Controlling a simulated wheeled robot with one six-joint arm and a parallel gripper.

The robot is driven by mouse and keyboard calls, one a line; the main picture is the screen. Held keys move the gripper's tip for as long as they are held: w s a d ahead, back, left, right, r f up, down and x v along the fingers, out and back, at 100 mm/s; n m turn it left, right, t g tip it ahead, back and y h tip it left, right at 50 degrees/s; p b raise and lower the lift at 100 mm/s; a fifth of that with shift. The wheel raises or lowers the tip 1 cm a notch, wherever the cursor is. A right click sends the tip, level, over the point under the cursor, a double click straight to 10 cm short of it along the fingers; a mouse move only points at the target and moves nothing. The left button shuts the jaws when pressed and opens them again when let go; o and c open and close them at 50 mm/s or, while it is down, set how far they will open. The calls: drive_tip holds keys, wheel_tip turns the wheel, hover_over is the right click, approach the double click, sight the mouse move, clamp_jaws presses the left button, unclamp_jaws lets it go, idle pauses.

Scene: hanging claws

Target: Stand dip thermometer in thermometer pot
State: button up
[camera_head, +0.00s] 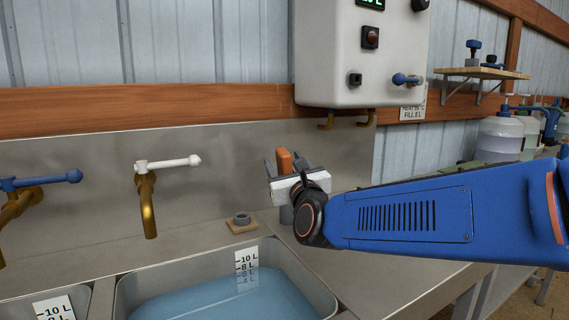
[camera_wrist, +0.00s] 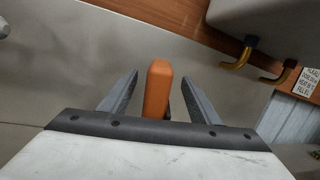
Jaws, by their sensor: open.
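The dip thermometer (camera_head: 284,160) shows as an orange upright piece above my gripper near the back wall. It also shows in the wrist view (camera_wrist: 157,88), between the two grey fingers with a gap visible on the left. My gripper (camera_wrist: 160,78) is open around it; in the head view it (camera_head: 283,166) is above the counter, right of the sink. A grey cylinder (camera_head: 286,214) shows below my gripper and may be the thermometer pot. My gripper hides the thermometer's lower part, so I cannot tell whether it stands in that cylinder.
A small grey ring on a wooden base (camera_head: 240,220) sits behind a water-filled basin (camera_head: 125,300). A white-handled tap (camera_head: 150,205) is to the left. A grey wall box (camera_head: 340,60) with brass spouts hangs above. The steel counter (camera_head: 385,275) is bare below my arm.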

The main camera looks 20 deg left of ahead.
sight(290, 163)
drive_tip(key=shift+s+d+r, duration=0.1)
drive_tip(key=shift+s+d, duration=0.7)
drive_tip(key=shift+s, duration=0.25)
drive_tip(key=shift+s+d+r, duration=0.1)
drive_tip(key=shift+s+d, duration=0.7)
drive_tip(key=shift+s, duration=0.2)
drive_tip(key=shift+s+d, duration=0.8)
drive_tip(key=shift+s, duration=0.25)
